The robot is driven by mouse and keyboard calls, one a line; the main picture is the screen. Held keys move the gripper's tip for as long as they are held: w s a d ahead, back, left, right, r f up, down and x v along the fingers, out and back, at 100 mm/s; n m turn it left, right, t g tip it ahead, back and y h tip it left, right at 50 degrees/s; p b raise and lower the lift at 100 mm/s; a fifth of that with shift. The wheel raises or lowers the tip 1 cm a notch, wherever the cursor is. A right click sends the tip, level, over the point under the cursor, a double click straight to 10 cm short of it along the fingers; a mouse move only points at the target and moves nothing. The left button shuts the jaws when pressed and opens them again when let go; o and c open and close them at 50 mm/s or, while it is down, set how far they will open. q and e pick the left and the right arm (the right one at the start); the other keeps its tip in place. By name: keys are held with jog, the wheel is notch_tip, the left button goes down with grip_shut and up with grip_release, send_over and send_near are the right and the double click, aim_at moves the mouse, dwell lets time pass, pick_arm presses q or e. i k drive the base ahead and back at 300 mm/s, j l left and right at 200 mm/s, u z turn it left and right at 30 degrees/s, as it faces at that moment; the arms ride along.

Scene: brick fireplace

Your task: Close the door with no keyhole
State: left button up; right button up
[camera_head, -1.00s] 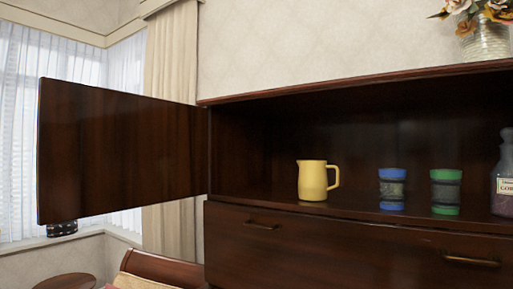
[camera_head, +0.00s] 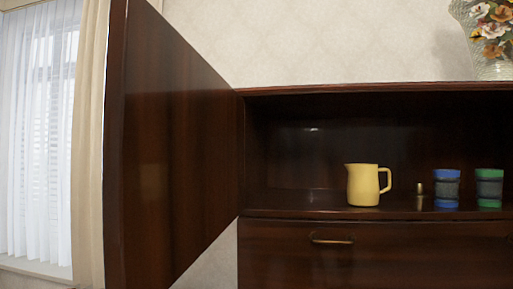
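A dark, glossy wooden door (camera_head: 170,150) stands open on the left side of the cabinet (camera_head: 360,88). It is hinged at the cabinet's left edge and swings out toward me, its near edge tall at the left. I see no keyhole on the face in view; its other face is hidden. The compartment behind it is open. Neither of my grippers shows in the head view.
A yellow jug (camera_head: 363,186), a small brass-coloured piece (camera_head: 419,196), a blue-lidded jar (camera_head: 446,188) and a green-lidded jar (camera_head: 489,188) stand in the compartment. A drawer with a brass handle (camera_head: 332,239) is below. A flower vase (camera_head: 490,40) stands on top. Curtains (camera_head: 90,150) hang at left.

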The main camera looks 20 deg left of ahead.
aim_at(173, 175)
jog(key=k+j, duration=0.1)
jog(key=j, duration=0.3)
jog(key=k+j, duration=0.1)
jog(key=j, duration=0.25)
jog(key=k+j, duration=0.1)
jog(key=j, duration=0.7)
jog(key=k, duration=0.05)
